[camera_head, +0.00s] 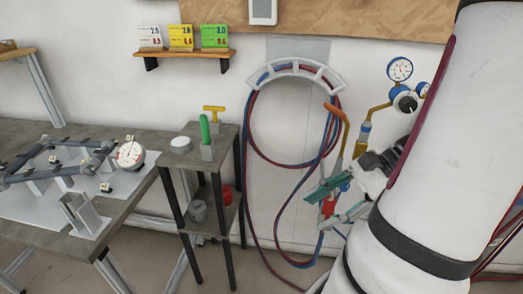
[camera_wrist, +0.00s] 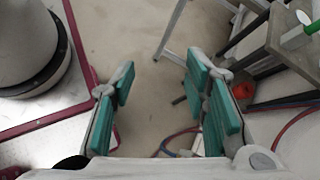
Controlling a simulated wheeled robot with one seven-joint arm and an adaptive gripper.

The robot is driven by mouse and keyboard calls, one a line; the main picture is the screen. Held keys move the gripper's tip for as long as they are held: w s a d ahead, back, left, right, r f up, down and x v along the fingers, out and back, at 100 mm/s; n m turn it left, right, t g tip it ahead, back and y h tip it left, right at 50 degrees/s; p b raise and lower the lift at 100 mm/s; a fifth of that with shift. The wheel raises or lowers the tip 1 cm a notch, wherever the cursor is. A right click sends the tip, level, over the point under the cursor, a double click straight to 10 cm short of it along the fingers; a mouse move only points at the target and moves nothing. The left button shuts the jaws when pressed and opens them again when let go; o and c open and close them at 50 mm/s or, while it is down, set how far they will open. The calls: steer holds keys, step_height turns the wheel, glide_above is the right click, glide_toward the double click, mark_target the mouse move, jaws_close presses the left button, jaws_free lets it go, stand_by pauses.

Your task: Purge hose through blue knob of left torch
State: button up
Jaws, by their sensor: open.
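A torch (camera_head: 345,122) with an orange bent tip hangs upright by the wall, right of the hose loops. Behind my gripper at its lower part show a red part (camera_head: 328,207) and a small blue part (camera_head: 346,187), which may be its blue knob. A second orange tube with a blue and white body (camera_head: 364,132) stands to its right. Red and blue hoses (camera_head: 256,150) hang in loops. My gripper (camera_head: 337,205) is open, its teal fingers overlapping the torch's lower part in the head view. In the wrist view my gripper (camera_wrist: 160,82) has only floor between its fingers; no torch shows there.
A curved white hose rack (camera_head: 297,68) is on the wall. A pressure gauge (camera_head: 400,69) is at the right. A small shelf stand (camera_head: 209,173) stands left of the hoses, holding a green item and a red cup. A workbench (camera_head: 135,193) with a frame is at the left.

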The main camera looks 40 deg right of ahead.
steer(key=s+d+f+m+t+h+b, duration=0.2)
steer(key=s+d+f+m+t, duration=0.2)
steer(key=d+m+t, duration=0.4)
steer(key=m+t+h+b, duration=0.2)
steer(key=m+t+h, duration=0.2)
steer(key=m+h, duration=0.35)
glide_toward(347, 188)
steer(key=shift+h, duration=0.25)
steer(key=w, duration=0.2)
steer(key=w+b, duration=0.1)
steer(key=w, duration=0.2)
steer(key=w+b, duration=0.1)
steer(key=w, duration=0.2)
steer(key=shift+w+d, duration=0.25)
steer(key=shift+d, duration=0.05)
jaws_close()
